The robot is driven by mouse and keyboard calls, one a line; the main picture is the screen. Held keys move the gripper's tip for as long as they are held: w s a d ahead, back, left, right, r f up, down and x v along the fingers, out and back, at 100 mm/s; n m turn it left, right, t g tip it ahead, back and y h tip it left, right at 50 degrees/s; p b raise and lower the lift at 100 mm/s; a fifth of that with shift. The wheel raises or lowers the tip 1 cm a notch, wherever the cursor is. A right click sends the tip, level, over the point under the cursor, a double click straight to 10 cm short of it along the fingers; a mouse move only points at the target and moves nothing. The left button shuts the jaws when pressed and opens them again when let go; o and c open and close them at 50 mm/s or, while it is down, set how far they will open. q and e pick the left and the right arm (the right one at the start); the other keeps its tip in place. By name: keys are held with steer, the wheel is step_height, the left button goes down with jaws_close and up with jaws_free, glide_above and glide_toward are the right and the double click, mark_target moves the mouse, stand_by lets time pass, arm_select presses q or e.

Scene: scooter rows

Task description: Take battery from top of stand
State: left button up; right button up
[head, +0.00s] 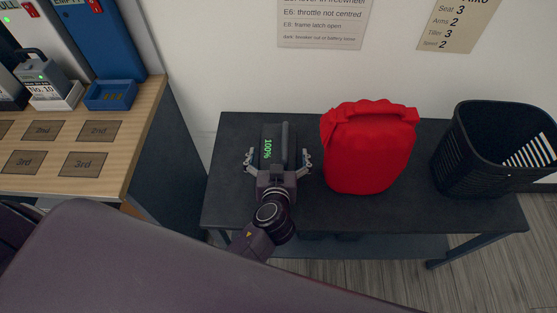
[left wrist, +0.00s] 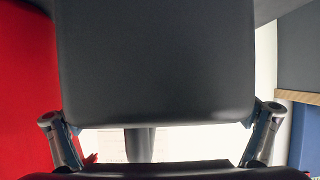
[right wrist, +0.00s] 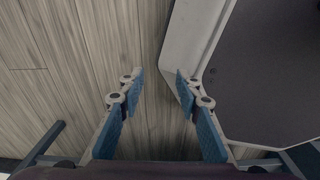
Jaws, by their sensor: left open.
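The battery (head: 275,143), a dark block with a green "100%" readout, is on the black stand (head: 228,190), near its left end. My left gripper (head: 277,162) is open, with one finger at each side of the battery. In the left wrist view the battery's dark face (left wrist: 155,60) fills the middle, with the open fingers (left wrist: 160,135) at its lower left and right edges. Whether they touch it, I cannot tell. My right gripper (right wrist: 155,90) is open and empty above the wooden floor; it does not show in the head view.
A red bag (head: 368,150) stands just right of the battery, with a black basket (head: 490,150) at the stand's right end. At left, a wooden counter (head: 140,130) holds another battery (head: 42,78) and a blue tray (head: 110,96). A wall is behind the stand.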

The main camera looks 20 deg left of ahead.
arm_select(q)
steer(key=shift+w+f, duration=0.15)
steer(key=shift+w, duration=0.05)
steer(key=shift+s, duration=0.15)
steer(key=c, duration=2.1)
steer(key=shift+r, duration=0.2)
steer(key=shift+c, duration=0.2)
